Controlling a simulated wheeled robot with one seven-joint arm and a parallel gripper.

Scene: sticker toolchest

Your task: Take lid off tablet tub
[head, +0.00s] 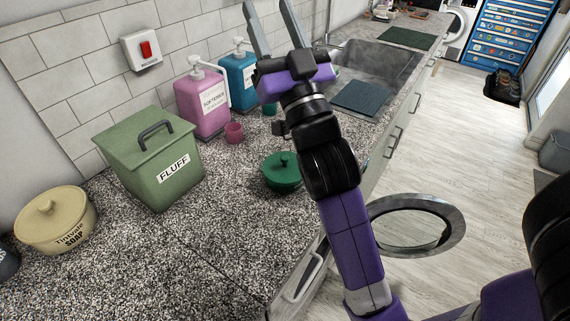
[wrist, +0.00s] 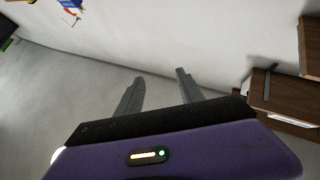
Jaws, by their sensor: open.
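A round cream tub (head: 56,228) stands at the left of the counter in the head view. Its label ends in "SOAP"; the upper word is hard to read. Its cream lid (head: 52,204), with a round knob, sits on top. A smaller dark green pot (head: 283,181) with a knobbed lid stands mid-counter, left of my arm; I see no label on it. I cannot tell for certain which is the tablet tub. My gripper (head: 268,10) is open and empty, raised at the top of the head view, far from both. Its spread fingers also show in the wrist view (wrist: 158,75).
A green "FLUFF" bin (head: 137,167) stands between the cream tub and a pink softener pump bottle (head: 204,107). A blue pump bottle (head: 240,82) and a pink cup (head: 234,133) are nearby. The sink (head: 376,62) is behind my arm. The front counter is clear.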

